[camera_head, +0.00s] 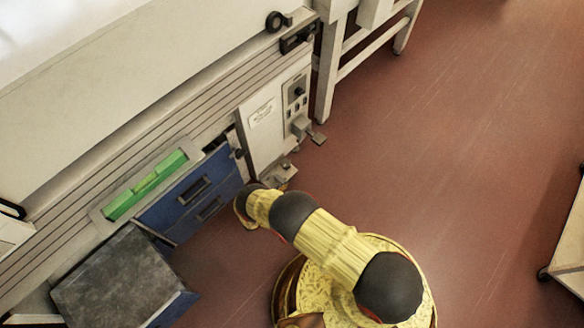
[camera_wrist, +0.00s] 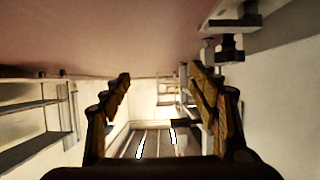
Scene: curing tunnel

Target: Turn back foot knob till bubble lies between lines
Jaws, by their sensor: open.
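A green spirit level (camera_head: 146,185) lies in a pale frame at the left in the head view. Dark marks show on its vial, but I cannot clearly tell where the bubble lies against the lines. In the wrist view my gripper (camera_wrist: 160,73) is open, with nothing between its fingers. A dark foot knob (camera_wrist: 229,47) hangs from a pale edge at the upper right, outside the right finger and apart from it. In the head view my arm reaches left toward the machine's lower edge, and the fingers cannot be made out. Which foot this knob belongs to is unclear.
A white control cabinet (camera_head: 266,125) with low protruding brackets stands beside my arm. Blue drawers (camera_head: 191,192) and a dark-topped box (camera_head: 120,278) are to the left. A pale bench frame (camera_head: 327,75) stands behind. The red floor (camera_head: 450,150) is open to the right.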

